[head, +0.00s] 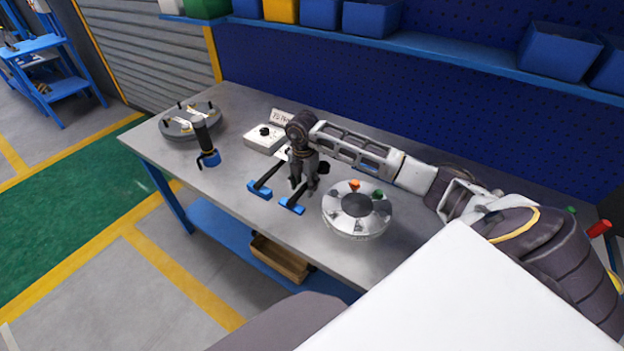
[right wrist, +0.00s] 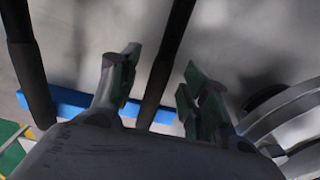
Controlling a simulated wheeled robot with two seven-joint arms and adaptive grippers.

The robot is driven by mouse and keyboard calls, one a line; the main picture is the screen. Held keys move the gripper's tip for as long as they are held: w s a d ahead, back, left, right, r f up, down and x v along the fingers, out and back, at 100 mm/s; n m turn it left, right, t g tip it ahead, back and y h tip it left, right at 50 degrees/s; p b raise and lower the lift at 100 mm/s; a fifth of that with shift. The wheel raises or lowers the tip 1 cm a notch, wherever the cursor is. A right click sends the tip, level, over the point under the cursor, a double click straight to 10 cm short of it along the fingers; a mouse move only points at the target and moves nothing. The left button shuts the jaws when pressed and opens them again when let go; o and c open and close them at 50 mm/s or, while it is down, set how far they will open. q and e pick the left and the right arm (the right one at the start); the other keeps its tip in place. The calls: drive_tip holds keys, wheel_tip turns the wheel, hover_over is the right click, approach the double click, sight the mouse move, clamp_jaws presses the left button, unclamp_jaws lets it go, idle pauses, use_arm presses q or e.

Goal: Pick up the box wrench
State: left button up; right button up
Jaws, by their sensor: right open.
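Two tools with black shafts and blue crossbars lie near the table's front edge: a left one (head: 260,190) and a right one (head: 292,206). I cannot tell by shape which is the box wrench. My right gripper (head: 304,186) is open over the right tool. In the right wrist view, the right tool's black shaft (right wrist: 166,55) runs between the open fingers of the gripper (right wrist: 158,85), apart from both. The left tool's shaft (right wrist: 25,60) lies outside the fingers. My left gripper is out of view.
A round flanged shell (head: 357,223) with coloured knobs stands just right of the gripper. A second round part (head: 180,130) is at the table's far left. A white box with a black knob (head: 262,140) sits behind the tools.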

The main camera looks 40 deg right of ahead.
sight(304, 185)
drive_tip(key=shift+f, duration=0.25)
drive_tip(key=shift+c, duration=0.6)
drive_tip(key=c, duration=0.5)
clamp_jaws()
drive_tip(key=shift+r, duration=0.1)
wheel_tip(304, 185, up, 8)
drive_tip(key=shift+w+r, duration=0.1)
drive_tip(key=shift+r, duration=0.7)
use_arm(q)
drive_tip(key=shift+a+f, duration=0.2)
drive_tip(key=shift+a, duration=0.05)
use_arm(e)
drive_tip(key=shift+r, duration=0.15)
